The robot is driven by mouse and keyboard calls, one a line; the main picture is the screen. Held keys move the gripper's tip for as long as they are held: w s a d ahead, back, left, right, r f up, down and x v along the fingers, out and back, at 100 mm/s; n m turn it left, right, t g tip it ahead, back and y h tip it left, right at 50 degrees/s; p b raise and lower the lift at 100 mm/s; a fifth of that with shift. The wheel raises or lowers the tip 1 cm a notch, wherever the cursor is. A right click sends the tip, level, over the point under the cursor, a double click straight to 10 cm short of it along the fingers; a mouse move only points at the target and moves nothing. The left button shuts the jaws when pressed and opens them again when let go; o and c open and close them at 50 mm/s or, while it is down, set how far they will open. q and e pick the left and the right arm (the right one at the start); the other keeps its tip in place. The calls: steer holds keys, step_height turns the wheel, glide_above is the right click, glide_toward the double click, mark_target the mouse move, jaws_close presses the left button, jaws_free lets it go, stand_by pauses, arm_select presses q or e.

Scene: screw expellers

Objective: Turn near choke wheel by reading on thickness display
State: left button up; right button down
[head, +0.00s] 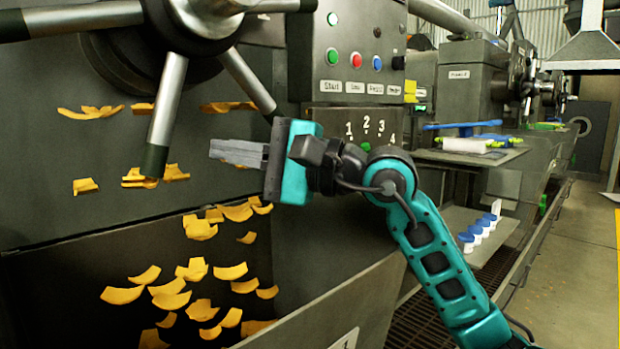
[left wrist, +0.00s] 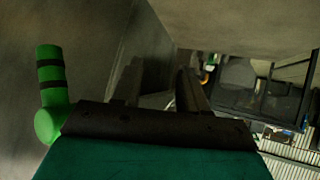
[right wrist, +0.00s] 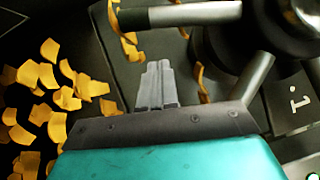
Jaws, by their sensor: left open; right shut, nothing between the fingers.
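The near choke wheel (head: 168,100) is at the upper left of the head view, with metal spokes tipped in dark grips around a hub. It also shows at the upper right of the right wrist view (right wrist: 192,14). My right gripper (head: 230,151) is shut and empty, pointing left just right of the downward spokes; no contact with the wheel is clear. Its closed fingers also show in the right wrist view (right wrist: 155,84). My left gripper (left wrist: 158,90) is open and empty in its own wrist view and out of the head view. I cannot make out a thickness display.
Orange flakes (head: 170,285) hang or fall before the dark opening below the wheel. A control panel (head: 352,60) with coloured buttons stands right of the wheel, above a numbered selector (head: 366,145). A bench (head: 460,157) with tools is farther right. Open floor (head: 590,260) lies at right.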

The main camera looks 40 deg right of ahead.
arm_select(q)
steer(key=shift+w+r, duration=0.25)
steer(key=shift+r, duration=0.05)
arm_select(e)
steer(key=v, duration=0.9)
steer(key=shift+s+f, duration=0.2)
steer(key=shift+s, duration=0.2)
arm_select(q)
steer(key=shift+s, duration=0.1)
